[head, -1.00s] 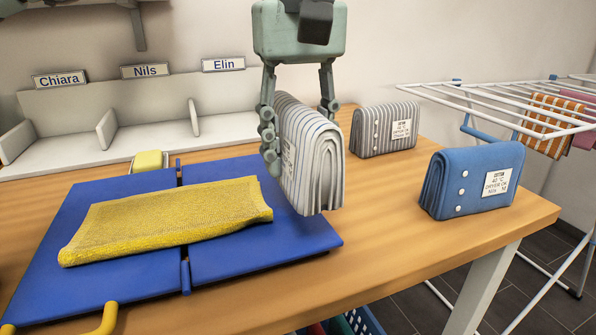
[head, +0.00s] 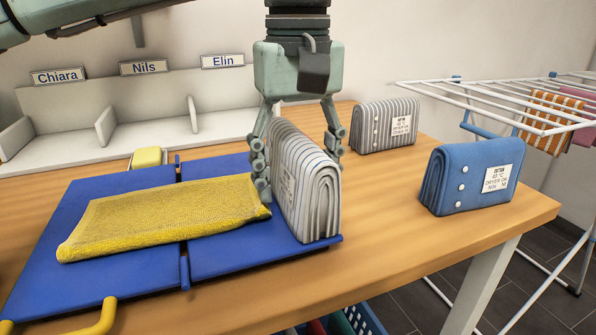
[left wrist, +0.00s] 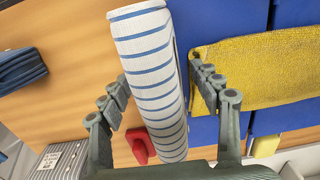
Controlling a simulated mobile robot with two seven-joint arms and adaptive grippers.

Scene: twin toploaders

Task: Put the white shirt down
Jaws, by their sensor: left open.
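The white shirt with thin blue-grey stripes (head: 312,205) is folded and stands upright on the right edge of the blue folding board (head: 225,255). My left gripper (head: 299,172) is above it with its fingers open, one on each side of the shirt. In the left wrist view the shirt (left wrist: 155,75) lies between the spread fingers (left wrist: 160,88), with gaps visible on both sides. My right gripper is not in view.
A yellow towel (head: 160,218) lies on the board, left of the shirt. A grey striped folded shirt (head: 370,128) and a blue one (head: 450,185) stand to the right. A shelf labelled Chiara, Nils and Elin (head: 75,127) is behind. A drying rack (head: 500,105) stands right.

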